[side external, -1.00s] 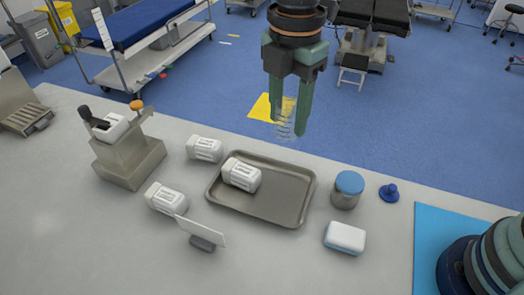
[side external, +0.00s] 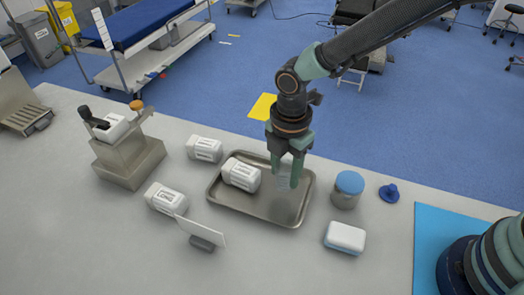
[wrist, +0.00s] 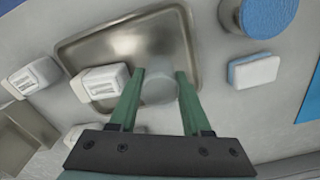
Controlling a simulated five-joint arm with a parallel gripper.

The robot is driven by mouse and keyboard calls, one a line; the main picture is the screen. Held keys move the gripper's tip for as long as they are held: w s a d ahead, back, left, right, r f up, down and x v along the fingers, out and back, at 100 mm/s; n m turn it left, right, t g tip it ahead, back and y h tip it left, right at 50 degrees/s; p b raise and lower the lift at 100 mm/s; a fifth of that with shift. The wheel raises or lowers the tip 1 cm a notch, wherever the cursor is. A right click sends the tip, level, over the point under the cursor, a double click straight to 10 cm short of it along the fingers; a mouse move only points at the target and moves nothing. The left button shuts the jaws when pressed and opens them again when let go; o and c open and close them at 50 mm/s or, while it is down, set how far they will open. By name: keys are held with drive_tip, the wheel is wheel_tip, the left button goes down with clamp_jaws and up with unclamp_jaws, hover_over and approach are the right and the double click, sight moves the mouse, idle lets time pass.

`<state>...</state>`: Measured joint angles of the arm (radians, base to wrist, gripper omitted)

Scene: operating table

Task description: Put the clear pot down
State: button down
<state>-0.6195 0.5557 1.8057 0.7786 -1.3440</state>
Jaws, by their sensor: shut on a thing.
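The clear pot (side external: 284,181) is a faint, see-through cup between the fingers of my gripper (side external: 286,178). It also shows in the wrist view (wrist: 160,88) between the green fingertips. My gripper is shut on it and points down over the right half of the metal tray (side external: 262,212). Whether the pot's base touches the tray floor I cannot tell. A white labelled bottle (side external: 241,175) lies in the left part of the tray, to the left of my gripper.
White bottles lie behind the tray (side external: 205,149) and left of it (side external: 166,198). A blue-lidded jar (side external: 348,189), a blue knob (side external: 389,193) and a white-blue sponge (side external: 345,237) are to the right. A card in a stand (side external: 202,232) is in front. The tray's front right is bare.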

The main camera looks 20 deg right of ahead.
sight(284, 182)
drive_tip(key=shift+f, duration=1.8)
drive_tip(key=shift+f, duration=0.15)
drive_tip(key=shift+c, duration=1.8)
unclamp_jaws()
wheel_tip(284, 182, up, 12)
drive_tip(key=d+r+m+t, duration=0.2)
drive_tip(key=d+r+m, duration=0.75)
drive_tip(key=d, duration=0.35)
drive_tip(key=s+d+r+m+t, duration=0.1)
drive_tip(key=s+d+m+t, duration=0.2)
drive_tip(key=s+d+m, duration=0.3)
drive_tip(key=d+m, duration=0.5)
drive_tip(key=m, duration=0.2)
drive_tip(key=shift+d+r+t, duration=0.25)
drive_tip(key=shift+d+t, duration=0.05)
drive_tip(key=shift+d, duration=0.1)
